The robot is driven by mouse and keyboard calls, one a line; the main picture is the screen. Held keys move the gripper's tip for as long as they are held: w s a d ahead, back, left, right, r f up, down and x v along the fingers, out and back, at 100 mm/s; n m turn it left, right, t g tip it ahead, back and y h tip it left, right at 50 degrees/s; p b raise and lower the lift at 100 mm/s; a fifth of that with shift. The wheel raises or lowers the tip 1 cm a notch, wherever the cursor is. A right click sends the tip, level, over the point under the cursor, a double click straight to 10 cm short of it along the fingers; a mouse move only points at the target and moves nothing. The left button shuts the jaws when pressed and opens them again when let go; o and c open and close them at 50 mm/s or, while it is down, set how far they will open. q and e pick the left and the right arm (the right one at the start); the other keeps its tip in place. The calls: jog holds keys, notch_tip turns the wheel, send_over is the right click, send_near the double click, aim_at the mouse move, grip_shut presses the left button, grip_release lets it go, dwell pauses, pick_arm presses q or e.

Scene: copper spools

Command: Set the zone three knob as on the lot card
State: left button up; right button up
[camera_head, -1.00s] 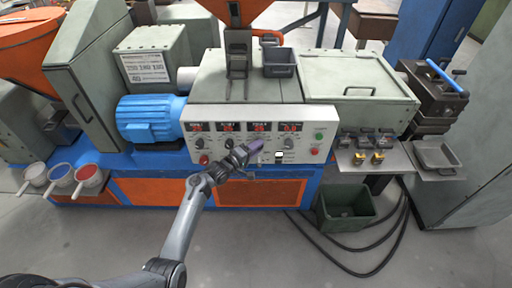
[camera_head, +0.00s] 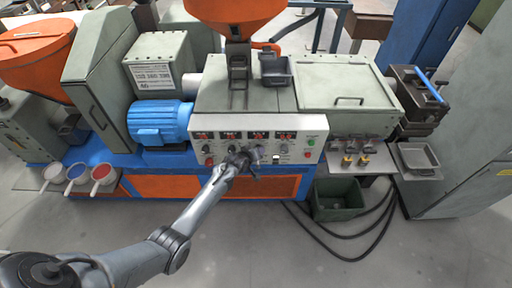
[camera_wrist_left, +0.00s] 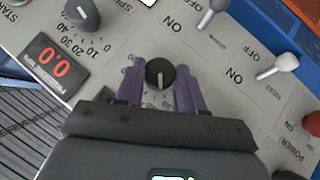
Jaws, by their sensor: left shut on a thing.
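My left gripper (camera_wrist_left: 160,88) has its two purple fingers on either side of a black round knob (camera_wrist_left: 160,73) on the pale control panel and is shut on it. The knob's white mark points toward the top of the left wrist view. Its zone label is hidden or unreadable. In the head view my left gripper (camera_head: 247,160) is against the panel (camera_head: 315,133) below the row of red displays and covers the knob. A white printed sheet (camera_head: 153,77) hangs on the grey-green box; its text is too small to read. My right gripper is not in view.
In the left wrist view, a pressure display (camera_wrist_left: 48,67) reading 0.0 and a speed knob (camera_wrist_left: 82,13) are to the left. Toggle switches (camera_wrist_left: 277,67) and a red button (camera_wrist_left: 313,122) are to the right. A dark green bin (camera_head: 338,200) stands on the floor.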

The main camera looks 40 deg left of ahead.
pick_arm(q)
jog(key=shift+w+d+f+m+g+y+b, duration=0.1)
jog(key=shift+w+d+m+g+y+b, duration=0.05)
jog(key=shift+m+g+y+b, duration=1.1)
jog(key=shift+w+d+m+g+y+b, duration=0.1)
jog(key=shift+d+m+g+y+b, duration=0.1)
jog(key=shift+m+g+y+b, duration=0.85)
jog(key=shift+w+d+f+m+g+y+b, duration=0.15)
jog(key=shift+m+g+y+b, duration=0.55)
jog(key=shift+g+y+b, duration=0.85)
jog(key=shift+r+t+y+b, duration=0.15)
jog(key=shift+t+y+b, duration=0.15)
jog(key=shift+t+y, duration=0.05)
jog(key=o, duration=1)
jog(key=shift+o, duration=0.2)
jog(key=shift+r, duration=0.1)
